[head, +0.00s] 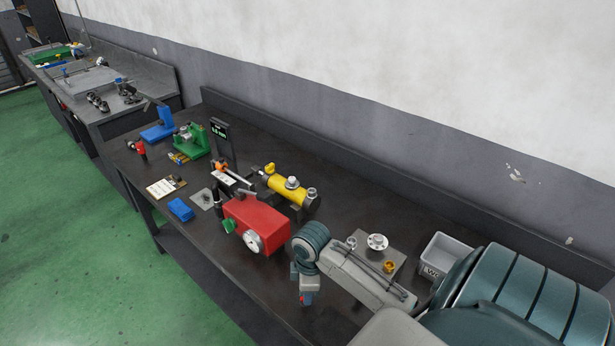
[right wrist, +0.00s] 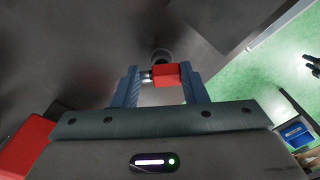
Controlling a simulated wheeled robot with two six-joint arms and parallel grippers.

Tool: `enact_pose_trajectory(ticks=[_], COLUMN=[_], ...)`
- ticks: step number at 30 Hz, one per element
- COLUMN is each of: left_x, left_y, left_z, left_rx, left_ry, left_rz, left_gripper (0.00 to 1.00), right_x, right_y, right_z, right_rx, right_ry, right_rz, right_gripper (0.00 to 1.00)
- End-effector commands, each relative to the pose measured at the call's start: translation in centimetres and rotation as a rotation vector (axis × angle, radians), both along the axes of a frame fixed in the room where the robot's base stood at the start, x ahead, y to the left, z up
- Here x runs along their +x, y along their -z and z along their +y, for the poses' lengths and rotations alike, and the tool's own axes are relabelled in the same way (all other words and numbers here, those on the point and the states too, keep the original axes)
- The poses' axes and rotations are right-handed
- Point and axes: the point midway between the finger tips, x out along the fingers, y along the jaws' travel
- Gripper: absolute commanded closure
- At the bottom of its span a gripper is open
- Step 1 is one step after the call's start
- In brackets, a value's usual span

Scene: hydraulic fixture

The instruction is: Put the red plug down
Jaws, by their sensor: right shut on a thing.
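The red plug (right wrist: 166,75) sits between the blue fingers of my right gripper (right wrist: 161,84) in the right wrist view. It shows a red block with a small metal end at its left and a dark round part beyond it. I cannot tell whether the plug touches the bench. My left gripper is not in view.
A red box with a round gauge (head: 256,216) stands left of my right gripper. A yellow cylinder (head: 288,187) lies behind it. A grey plate with fittings (head: 397,251) and a grey bin (head: 446,250) are to the right. The bench's front edge is close, with green floor beyond.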

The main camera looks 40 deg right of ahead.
Motion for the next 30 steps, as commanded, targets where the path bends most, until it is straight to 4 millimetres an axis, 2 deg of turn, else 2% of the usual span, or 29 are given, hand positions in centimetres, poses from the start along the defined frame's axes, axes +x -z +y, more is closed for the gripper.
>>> enact_pose_trajectory(ticks=[15, 16, 19, 30], left_x=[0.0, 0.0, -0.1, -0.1], left_y=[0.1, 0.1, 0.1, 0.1], left_z=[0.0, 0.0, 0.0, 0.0], left_rx=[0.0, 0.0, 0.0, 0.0], left_ry=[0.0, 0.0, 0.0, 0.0], left_rz=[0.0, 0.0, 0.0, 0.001], left_gripper=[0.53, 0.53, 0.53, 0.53], right_x=[0.0, 0.0, 0.0, 0.0], right_y=[1.0, 1.1, 1.0, 0.5], right_z=[0.0, 0.0, 0.0, 0.0], right_rx=[-0.001, -0.001, -0.001, -0.001], right_ry=[-0.001, -0.001, -0.001, -0.001], right_rz=[-0.001, -0.001, -0.001, -0.001], right_gripper=[0.83, 0.59, 0.39, 0.39])
